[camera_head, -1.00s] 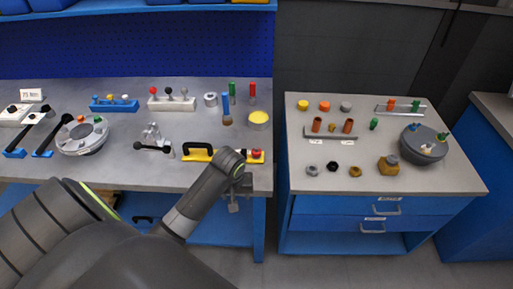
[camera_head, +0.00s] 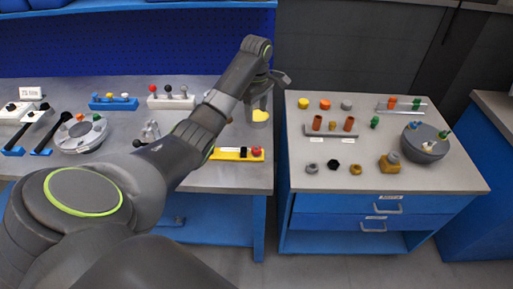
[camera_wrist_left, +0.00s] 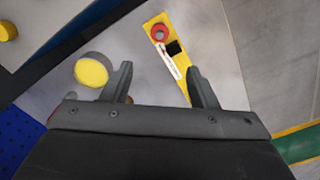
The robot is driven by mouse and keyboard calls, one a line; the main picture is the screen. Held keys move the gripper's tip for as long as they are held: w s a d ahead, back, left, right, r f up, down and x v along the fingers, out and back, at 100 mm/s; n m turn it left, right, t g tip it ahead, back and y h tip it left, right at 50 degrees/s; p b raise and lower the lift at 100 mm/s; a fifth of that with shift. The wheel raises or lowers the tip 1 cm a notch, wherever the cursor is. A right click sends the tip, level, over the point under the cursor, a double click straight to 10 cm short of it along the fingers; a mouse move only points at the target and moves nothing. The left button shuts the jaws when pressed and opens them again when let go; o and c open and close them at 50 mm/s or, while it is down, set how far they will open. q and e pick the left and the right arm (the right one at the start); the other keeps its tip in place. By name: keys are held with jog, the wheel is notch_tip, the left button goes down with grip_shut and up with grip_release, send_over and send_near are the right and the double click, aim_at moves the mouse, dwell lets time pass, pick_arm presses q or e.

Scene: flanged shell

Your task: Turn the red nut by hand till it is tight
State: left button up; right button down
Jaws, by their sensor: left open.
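The light grey flanged shell (camera_head: 82,146) stands at the left of the bench. A small orange-red piece (camera_head: 79,117) sits on its top; it is too small to tell whether this is the red nut. My left gripper (camera_head: 276,86) is raised over the bench's right edge, far from both shells. In the left wrist view its two fingers (camera_wrist_left: 160,86) are apart with nothing gripped. My right gripper is out of view.
A yellow-topped cylinder (camera_head: 260,116) stands below my left gripper. A yellow bar with a red knob (camera_head: 257,152) lies at the bench front. The cart (camera_head: 385,181) holds several nuts and sleeves. A gap separates bench and cart.

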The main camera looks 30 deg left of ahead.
aim_at(256, 148)
pick_arm(q)
notch_tip(256, 148, down, 16)
jog(key=shift+f, duration=0.15)
dwell(0.4)
jog(key=c, duration=1)
